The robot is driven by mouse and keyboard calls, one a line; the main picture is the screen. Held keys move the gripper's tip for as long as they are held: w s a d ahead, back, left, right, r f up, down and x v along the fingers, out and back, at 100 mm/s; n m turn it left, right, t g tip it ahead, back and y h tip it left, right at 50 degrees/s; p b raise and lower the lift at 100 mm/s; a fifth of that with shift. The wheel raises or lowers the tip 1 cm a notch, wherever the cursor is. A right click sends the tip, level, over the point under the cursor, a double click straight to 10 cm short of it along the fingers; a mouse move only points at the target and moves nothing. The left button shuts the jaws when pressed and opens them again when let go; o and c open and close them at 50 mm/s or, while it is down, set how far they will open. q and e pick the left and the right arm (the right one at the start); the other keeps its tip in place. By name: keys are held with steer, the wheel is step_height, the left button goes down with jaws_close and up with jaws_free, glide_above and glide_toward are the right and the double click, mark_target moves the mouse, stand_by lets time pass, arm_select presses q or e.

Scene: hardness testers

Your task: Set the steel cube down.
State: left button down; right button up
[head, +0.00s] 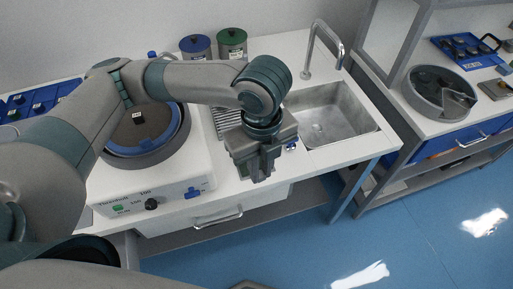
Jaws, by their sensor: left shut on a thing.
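My left gripper (260,172) points down at the front edge of the white bench (232,196), left of the sink. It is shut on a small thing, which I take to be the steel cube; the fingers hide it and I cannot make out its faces. A small dark block (138,117) with a pale mark sits on the brown disc (150,133) of the grinding machine at left. My right gripper is not in view.
A sink (325,115) with a tall tap (321,42) is right of the gripper. A ribbed drainer (226,120) lies behind it. A second bench (398,88) with a round grey bowl (425,97) is at right.

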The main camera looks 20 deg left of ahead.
arm_select(q)
steer(key=shift+w+d+r+m, duration=0.15)
steer(key=shift+r+m, duration=0.15)
steer(key=shift+m, duration=0.25)
steer(key=shift+w+d+r+m, duration=0.15)
steer(key=shift+r+m, duration=0.15)
steer(key=shift+m, duration=0.25)
steer(key=shift+a, duration=0.1)
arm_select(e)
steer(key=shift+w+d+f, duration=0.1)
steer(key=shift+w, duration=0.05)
